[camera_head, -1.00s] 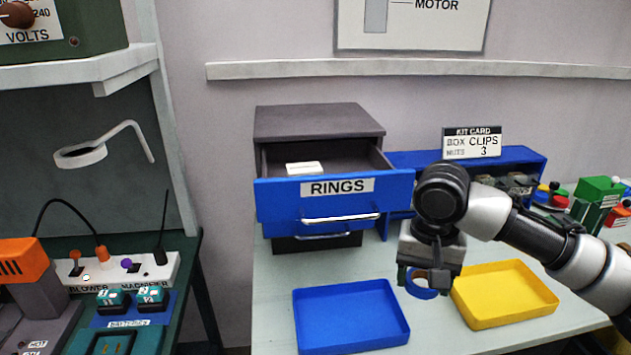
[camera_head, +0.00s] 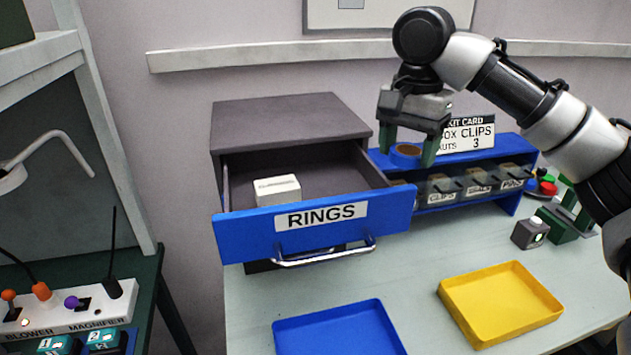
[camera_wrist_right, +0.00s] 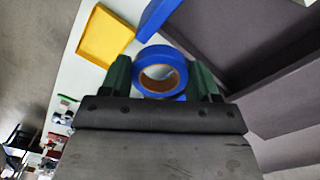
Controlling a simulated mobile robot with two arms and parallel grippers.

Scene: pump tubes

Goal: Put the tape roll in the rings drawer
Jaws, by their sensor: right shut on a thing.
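The tape roll (camera_head: 406,151) is blue with a brown core. My right gripper (camera_head: 409,152) is shut on it, and it hangs between the two green fingers, to the right of the open drawer. In the right wrist view the tape roll (camera_wrist_right: 160,72) sits between the fingertips of my right gripper (camera_wrist_right: 160,75). The rings drawer (camera_head: 240,236) has a blue front with a RINGS label and is pulled open from a dark grey cabinet. A small white box (camera_head: 277,190) lies inside it, with bare floor to its right. My left gripper is not in view.
A blue rack (camera_head: 470,202) with labelled bins stands right of the cabinet, under a kit card (camera_head: 470,135). A blue tray (camera_head: 340,330) and a yellow tray (camera_head: 500,305) lie on the table in front. A wall ledge (camera_head: 250,54) runs behind.

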